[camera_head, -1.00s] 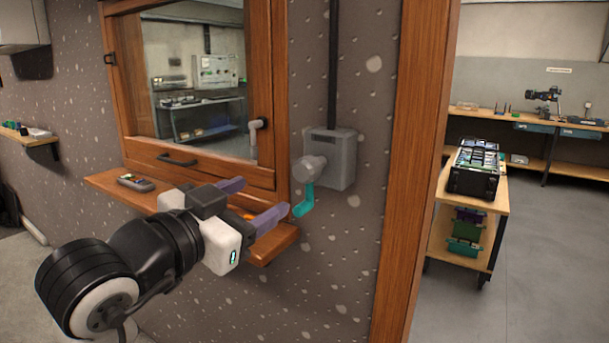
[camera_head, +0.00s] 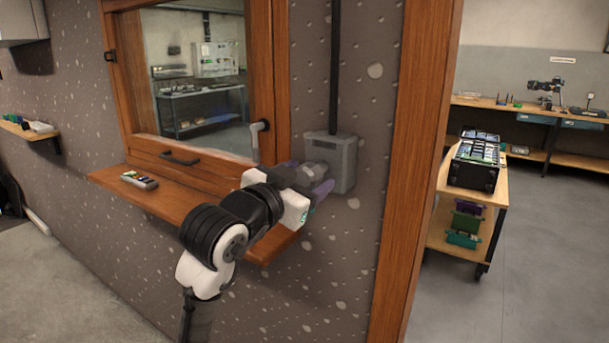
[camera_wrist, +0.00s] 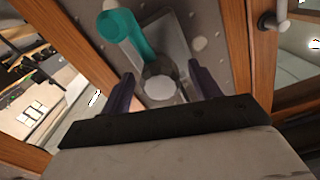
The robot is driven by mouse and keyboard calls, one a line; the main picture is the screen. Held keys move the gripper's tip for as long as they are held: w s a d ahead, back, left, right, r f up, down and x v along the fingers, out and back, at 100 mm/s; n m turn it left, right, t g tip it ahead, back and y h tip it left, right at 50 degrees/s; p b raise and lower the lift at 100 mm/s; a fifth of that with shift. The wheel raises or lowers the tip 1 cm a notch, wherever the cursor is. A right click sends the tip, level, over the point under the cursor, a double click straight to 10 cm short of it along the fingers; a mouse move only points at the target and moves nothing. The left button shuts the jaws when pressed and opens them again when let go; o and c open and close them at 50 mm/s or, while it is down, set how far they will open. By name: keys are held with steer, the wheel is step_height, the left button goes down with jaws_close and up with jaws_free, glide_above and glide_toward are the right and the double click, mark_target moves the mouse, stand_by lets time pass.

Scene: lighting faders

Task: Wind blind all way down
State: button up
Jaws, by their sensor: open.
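The grey winder box (camera_head: 345,168) is on the speckled wall to the right of the window. It also shows in the wrist view (camera_wrist: 180,45). Its round hub (camera_wrist: 160,88) lies between my gripper's fingers in the wrist view. The teal crank (camera_wrist: 125,35) runs from the hub toward the upper left there; in the head view my gripper hides it. My gripper (camera_head: 310,174) is open at the winder, with its purple fingers on either side of the hub. Contact cannot be told. The window pane (camera_head: 200,80) is clear where it shows; no blind is visible over it.
A wooden sill (camera_head: 165,205) below the window carries a small remote (camera_head: 140,180). A window handle (camera_head: 259,138) is close to the left of the winder. A wooden post (camera_head: 415,150) stands to the right, with a cart (camera_head: 450,232) beyond it.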

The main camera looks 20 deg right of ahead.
jaws_close()
stand_by(0.4)
